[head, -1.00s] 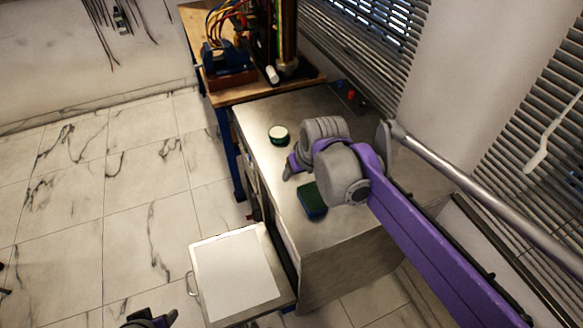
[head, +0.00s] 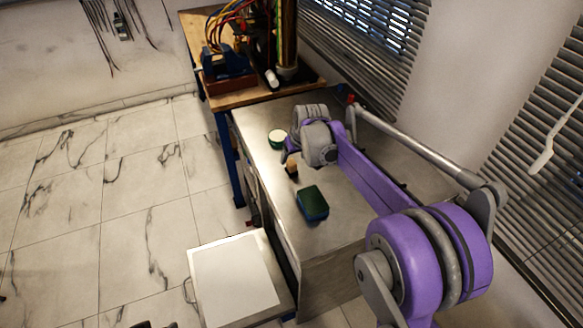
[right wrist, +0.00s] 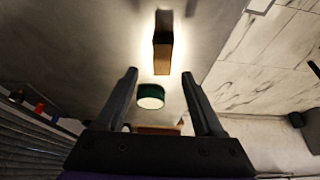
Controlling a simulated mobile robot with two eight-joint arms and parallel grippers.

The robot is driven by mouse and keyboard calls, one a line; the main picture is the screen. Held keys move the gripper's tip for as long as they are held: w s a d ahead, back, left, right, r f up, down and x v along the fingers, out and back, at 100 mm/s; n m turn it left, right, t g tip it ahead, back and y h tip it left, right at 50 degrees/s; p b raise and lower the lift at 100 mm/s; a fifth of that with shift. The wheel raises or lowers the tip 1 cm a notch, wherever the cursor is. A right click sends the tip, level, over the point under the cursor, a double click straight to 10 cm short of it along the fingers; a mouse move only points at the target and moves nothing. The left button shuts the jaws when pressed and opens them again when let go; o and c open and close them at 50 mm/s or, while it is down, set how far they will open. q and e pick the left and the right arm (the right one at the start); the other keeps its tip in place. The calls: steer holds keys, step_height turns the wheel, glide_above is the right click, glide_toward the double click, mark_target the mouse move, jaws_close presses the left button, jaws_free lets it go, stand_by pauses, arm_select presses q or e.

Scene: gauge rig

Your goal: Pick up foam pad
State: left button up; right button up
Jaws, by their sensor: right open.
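The foam pad looks to be the green-topped block with blue sides (head: 312,203), lying flat on the metal worktop (head: 350,215) near its left edge. It does not show clearly in the right wrist view. My right gripper (head: 286,154) is above the worktop, beyond the pad and apart from it, its fingers mostly hidden by my wrist in the head view. In the right wrist view the gripper (right wrist: 166,100) is open with nothing held. Only a dark bit of my left gripper (head: 150,325) shows at the bottom edge; its jaws are hidden.
A small brown and black block (head: 291,166) stands near my right gripper; it also shows in the right wrist view (right wrist: 163,50). A round green item with a pale top (head: 277,139) is beyond. A wooden bench (head: 240,95) with a vise adjoins. A white-topped surface (head: 235,278) is lower left.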

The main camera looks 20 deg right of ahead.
mark_target(291, 162)
steer(key=x, duration=0.4)
steer(key=shift+a+f, duration=0.1)
steer(key=shift+a, duration=0.05)
jaws_close()
